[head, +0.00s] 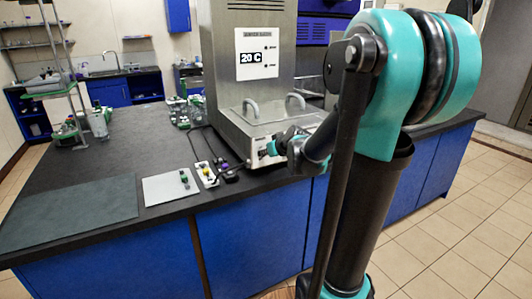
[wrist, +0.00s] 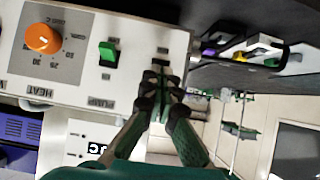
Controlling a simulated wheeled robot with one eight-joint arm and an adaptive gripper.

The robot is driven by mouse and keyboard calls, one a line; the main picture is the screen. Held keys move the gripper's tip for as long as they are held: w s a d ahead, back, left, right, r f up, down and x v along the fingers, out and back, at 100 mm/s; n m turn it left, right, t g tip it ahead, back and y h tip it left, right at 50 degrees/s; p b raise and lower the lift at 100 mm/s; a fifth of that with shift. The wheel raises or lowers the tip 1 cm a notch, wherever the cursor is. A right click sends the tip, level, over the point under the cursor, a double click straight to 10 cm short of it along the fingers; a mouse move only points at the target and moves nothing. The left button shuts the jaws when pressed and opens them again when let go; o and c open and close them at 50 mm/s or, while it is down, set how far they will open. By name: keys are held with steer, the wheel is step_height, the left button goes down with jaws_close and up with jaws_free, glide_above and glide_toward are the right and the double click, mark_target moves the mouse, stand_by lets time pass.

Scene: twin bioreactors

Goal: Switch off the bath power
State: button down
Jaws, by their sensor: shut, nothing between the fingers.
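The water bath (head: 232,146) is a steel box with a lid with two handles and a white front panel. In the wrist view the panel (wrist: 75,82) shows tilted, with an orange dial knob (wrist: 43,38) near the word HEAT and a green rocker switch (wrist: 107,53) near the word PUMP. My gripper (wrist: 160,82) is shut and empty, its fingertips at the panel's right end, right of the green switch. It also shows in the head view (head: 268,149) at the panel. The fingertips cover what lies behind them, so I cannot see the power switch or tell whether they touch it.
A tall steel unit with a 20 C sign (head: 262,58) stands behind the bath. On the dark bench (head: 110,160) lie a white tray (head: 205,175) with small items, a grey pad (head: 165,189) and a dark mat (head: 70,212). A cable runs beside the bath.

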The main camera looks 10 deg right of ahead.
steer(key=shift+f, duration=0.2)
stand_by(0.3)
steer(key=shift+s+r, duration=0.1)
steer(key=shift+r, duration=0.7)
